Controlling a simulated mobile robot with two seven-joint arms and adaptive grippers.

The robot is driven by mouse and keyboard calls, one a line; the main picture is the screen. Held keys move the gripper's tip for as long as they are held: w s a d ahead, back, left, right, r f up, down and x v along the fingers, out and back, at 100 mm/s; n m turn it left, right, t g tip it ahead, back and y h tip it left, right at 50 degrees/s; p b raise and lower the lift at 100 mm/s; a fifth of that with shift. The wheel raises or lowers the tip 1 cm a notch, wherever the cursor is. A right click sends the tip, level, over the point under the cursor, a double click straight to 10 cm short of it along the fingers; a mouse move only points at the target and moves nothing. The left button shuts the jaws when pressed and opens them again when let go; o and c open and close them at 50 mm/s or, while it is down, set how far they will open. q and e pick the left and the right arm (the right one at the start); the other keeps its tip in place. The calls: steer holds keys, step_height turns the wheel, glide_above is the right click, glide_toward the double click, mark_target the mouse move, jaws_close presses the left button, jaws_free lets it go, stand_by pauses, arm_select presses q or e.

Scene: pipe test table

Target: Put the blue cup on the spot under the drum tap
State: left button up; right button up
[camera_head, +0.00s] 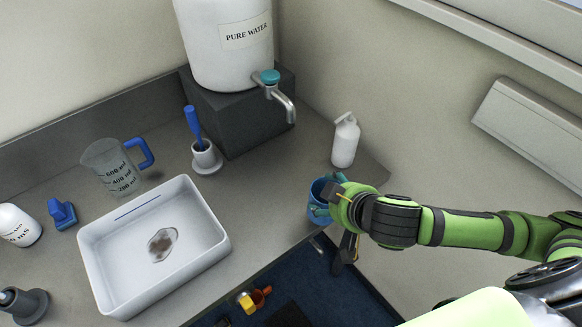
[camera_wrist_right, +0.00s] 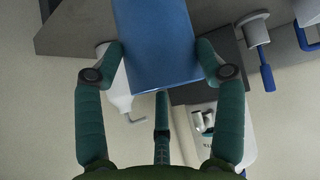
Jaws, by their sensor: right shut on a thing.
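The blue cup (camera_head: 318,190) is at the right part of the counter, near its front edge, in the head view. My right gripper (camera_head: 325,202) is shut on it, with fingers on both sides. In the right wrist view the cup (camera_wrist_right: 155,30) fills the space between the two fingertips (camera_wrist_right: 160,60). I cannot tell whether the cup touches the counter. The drum tap (camera_head: 284,102) sticks out from the white PURE WATER drum (camera_head: 225,55), up and left of the cup. No marked spot shows clearly under the tap. My left gripper is not in view.
The drum stands on a dark block (camera_head: 240,122). A white bottle (camera_head: 345,140) stands behind the cup. A brush in a holder (camera_head: 207,158), a measuring jug (camera_head: 112,168) and a white tray (camera_head: 215,250) are to the left. Bare counter (camera_head: 275,180) lies between holder and cup.

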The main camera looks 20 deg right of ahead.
mark_target(318, 188)
steer(key=shift+s+f+n, duration=0.3)
steer(key=shift+s+f, duration=0.05)
steer(key=shift+s, duration=0.3)
steer(key=shift+a+f, duration=0.1)
steer(key=shift+f, duration=0.15)
arm_select(q)
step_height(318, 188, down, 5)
steer(key=b, duration=0.5)
arm_select(e)
steer(key=w, duration=0.5)
steer(key=shift+w+a+f, duration=0.15)
steer(key=shift+a+f, duration=0.1)
steer(key=shift+a, duration=0.1)
steer(key=w+p, duration=0.1)
steer(key=w, duration=0.3)
steer(key=w+a+p, duration=0.1)
steer(key=w+p, duration=0.1)
steer(key=w, duration=0.2)
steer(key=w+p, duration=0.2)
steer(key=w, duration=0.2)
steer(key=shift+w+a+f, duration=0.15)
steer(key=shift+a+f, duration=0.05)
steer(key=shift+a, duration=0.2)
steer(key=shift+f, duration=0.35)
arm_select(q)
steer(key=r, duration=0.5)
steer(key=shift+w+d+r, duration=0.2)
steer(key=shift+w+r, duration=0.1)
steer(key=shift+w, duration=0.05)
